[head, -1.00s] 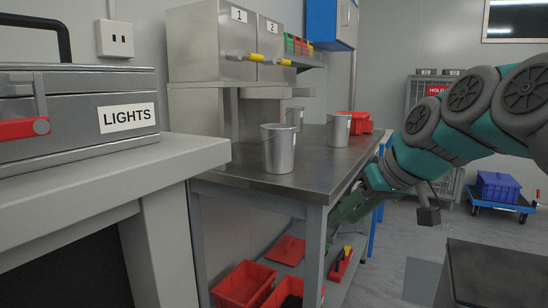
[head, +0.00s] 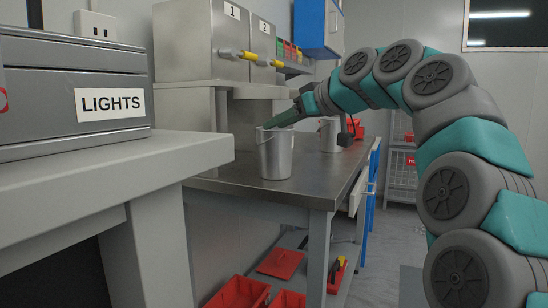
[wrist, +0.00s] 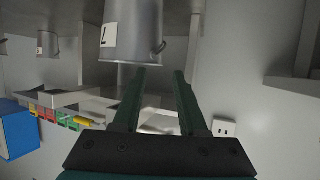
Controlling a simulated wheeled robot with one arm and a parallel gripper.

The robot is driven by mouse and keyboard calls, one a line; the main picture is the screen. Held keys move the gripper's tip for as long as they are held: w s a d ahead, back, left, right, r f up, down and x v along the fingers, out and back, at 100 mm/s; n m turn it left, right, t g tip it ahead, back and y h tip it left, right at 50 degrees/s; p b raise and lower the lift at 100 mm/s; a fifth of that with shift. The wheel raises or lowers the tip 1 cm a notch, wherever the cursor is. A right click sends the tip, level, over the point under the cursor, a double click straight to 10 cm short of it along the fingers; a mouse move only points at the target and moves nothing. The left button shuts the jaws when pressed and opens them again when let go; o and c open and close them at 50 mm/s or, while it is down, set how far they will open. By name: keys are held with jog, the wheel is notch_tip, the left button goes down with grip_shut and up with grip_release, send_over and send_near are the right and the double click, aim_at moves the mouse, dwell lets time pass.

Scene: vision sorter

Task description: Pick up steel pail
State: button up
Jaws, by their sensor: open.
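A steel pail (head: 275,158) stands upright near the front of the metal table. In the wrist view, a steel pail (wrist: 132,38) with a white label and a side lug lies just beyond the fingertips. A second steel pail (head: 328,135) with a label stands farther back, and a pail also shows at the left of the wrist view (wrist: 47,44). My gripper (head: 268,125) reaches down and left by the nearer pail's rim. In the wrist view its fingers (wrist: 160,73) are apart with nothing held between them. I cannot tell whether they touch the rim.
The metal table (head: 322,184) has bare top around the pails. Metal cabinets marked 1 and 2 (head: 215,45) stand behind, with yellow-tipped handles sticking out. A grey bench with a LIGHTS case (head: 75,70) is at near left. Red bins (head: 240,292) sit on the shelf below.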

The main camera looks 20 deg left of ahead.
aim_at(275, 153)
jog(key=x, duration=0.5)
grip_shut()
dwell(0.3)
jog(key=shift+f, duration=0.1)
dwell(0.9)
